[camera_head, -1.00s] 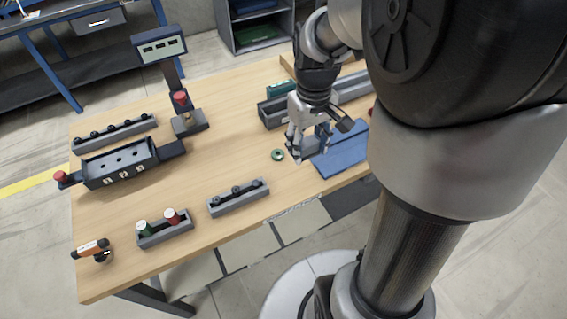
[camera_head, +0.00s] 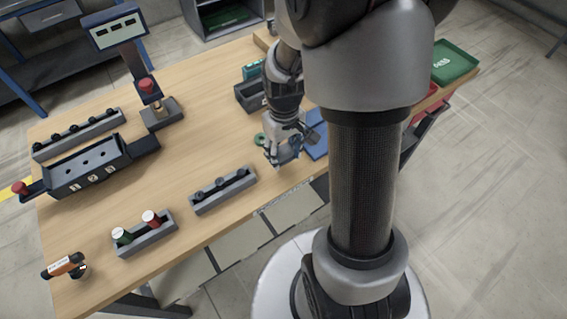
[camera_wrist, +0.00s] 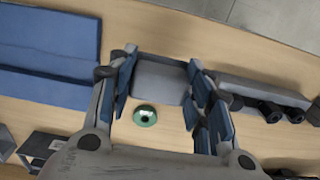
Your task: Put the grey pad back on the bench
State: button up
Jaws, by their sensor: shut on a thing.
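The grey pad (camera_wrist: 160,84) is a small flat grey block between the fingertips of my gripper (camera_wrist: 162,78) in the wrist view. My gripper is shut on it, with a finger at each side. In the head view my gripper (camera_head: 283,152) is low over the front part of the wooden bench (camera_head: 215,120), left of the blue mat (camera_head: 317,147). The pad is hard to tell from the fingers there. I cannot tell whether the pad touches the bench.
A green ring (camera_wrist: 145,115) lies close to my gripper. A grey rack with black pegs (camera_head: 222,190) stands to its left. A rack with red and green cylinders (camera_head: 146,233) is further left. A dark bin (camera_head: 250,96) stands behind. Bare wood lies between the racks.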

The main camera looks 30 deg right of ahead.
aim_at(284, 162)
jog(key=shift+f+b, duration=0.75)
jog(key=shift+f, duration=1.45)
jog(key=shift+f, duration=0.2)
jog(key=o, duration=1.1)
jog(key=shift+r, duration=0.1)
